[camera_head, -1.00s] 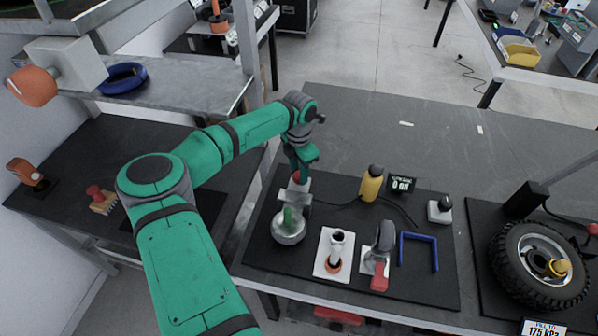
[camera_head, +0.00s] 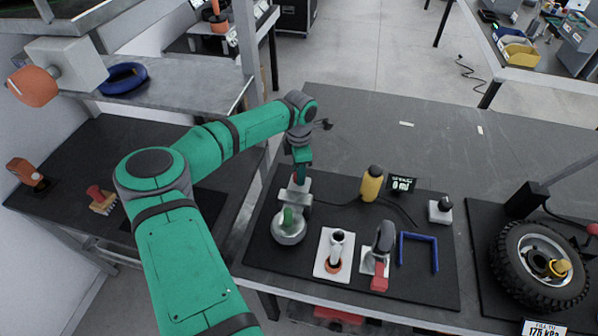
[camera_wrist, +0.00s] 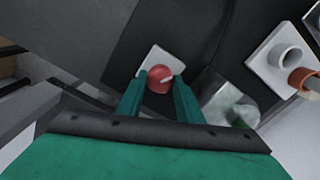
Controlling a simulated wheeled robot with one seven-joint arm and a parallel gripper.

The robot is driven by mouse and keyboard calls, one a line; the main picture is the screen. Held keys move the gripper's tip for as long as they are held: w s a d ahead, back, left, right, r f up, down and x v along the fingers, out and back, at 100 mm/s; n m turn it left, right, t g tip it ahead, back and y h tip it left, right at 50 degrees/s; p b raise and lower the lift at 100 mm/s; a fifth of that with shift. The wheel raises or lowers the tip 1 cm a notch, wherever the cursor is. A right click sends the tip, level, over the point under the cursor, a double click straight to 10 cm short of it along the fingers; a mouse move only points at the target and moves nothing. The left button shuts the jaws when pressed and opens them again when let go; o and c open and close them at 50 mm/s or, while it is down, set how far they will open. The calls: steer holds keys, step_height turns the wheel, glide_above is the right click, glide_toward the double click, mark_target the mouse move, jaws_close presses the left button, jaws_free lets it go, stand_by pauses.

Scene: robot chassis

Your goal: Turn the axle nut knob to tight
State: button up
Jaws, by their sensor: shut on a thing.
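The axle nut knob (camera_wrist: 160,84) is a small round red knob with a pale pointer line on its top. It sits on a white square base (camera_wrist: 149,61) on the dark mat. My gripper (camera_wrist: 161,78) comes over it, with one green finger on each side, shut on the knob. In the head view my gripper (camera_head: 300,175) points down at the knob at the back left of the mat. There the arm hides most of the knob, and the white base (camera_head: 297,194) shows below it. I cannot read any tight mark.
A round metal part with a green handle (camera_head: 288,226) stands just in front of the knob. A white-plated holder (camera_head: 334,255), a grey and red tool (camera_head: 381,258), a blue bracket (camera_head: 418,237) and a yellow bottle (camera_head: 371,184) stand to the right. A tyre (camera_head: 540,262) lies far right.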

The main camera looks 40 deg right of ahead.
steer(key=shift+d+r, duration=0.1)
steer(key=shift+r, duration=0.05)
steer(key=o, duration=1)
steer(key=shift+o, duration=0.2)
step_height(320, 180, up, 11)
